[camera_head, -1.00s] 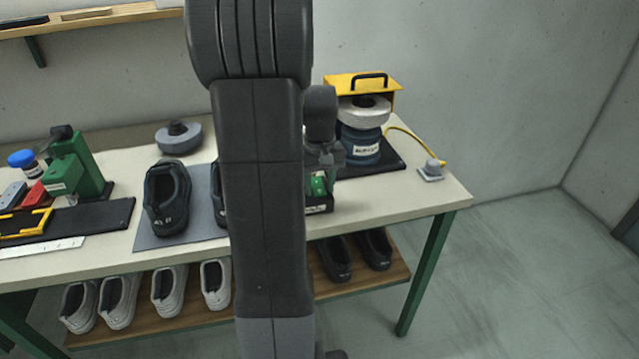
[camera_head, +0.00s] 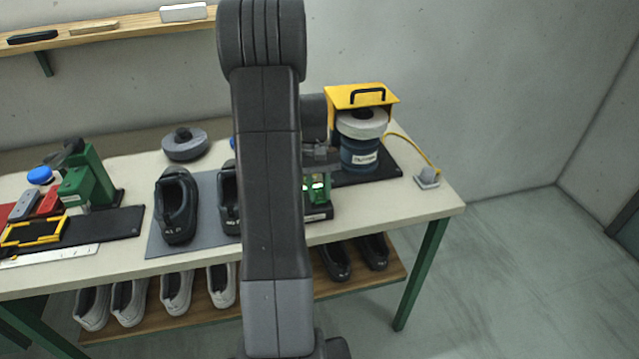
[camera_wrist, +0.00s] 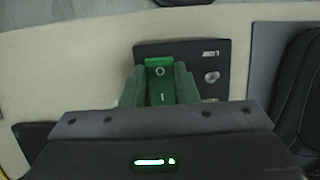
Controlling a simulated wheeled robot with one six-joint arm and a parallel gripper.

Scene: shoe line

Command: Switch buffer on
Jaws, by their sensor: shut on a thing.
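The buffer (camera_head: 361,155) stands at the table's right end, with a blue body, a white round pad and a yellow hood with a black handle. In the wrist view, a green rocker switch (camera_wrist: 159,70) marked O and I sits on a black control panel (camera_wrist: 212,58) with a small round knob. My gripper (camera_wrist: 159,84) has its green fingers on both sides of the switch and is shut on it. In the head view, my arm hides much of the gripper (camera_head: 318,184), which is at the black control box (camera_head: 318,213) in front of the buffer.
Dark shoes (camera_head: 177,205) stand on a grey mat left of my arm. A green press (camera_head: 90,180) and a yellow frame (camera_head: 35,230) are farther left. A yellow cable runs to a grey plug block (camera_head: 428,178). More shoes stand on the lower shelf (camera_head: 205,301).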

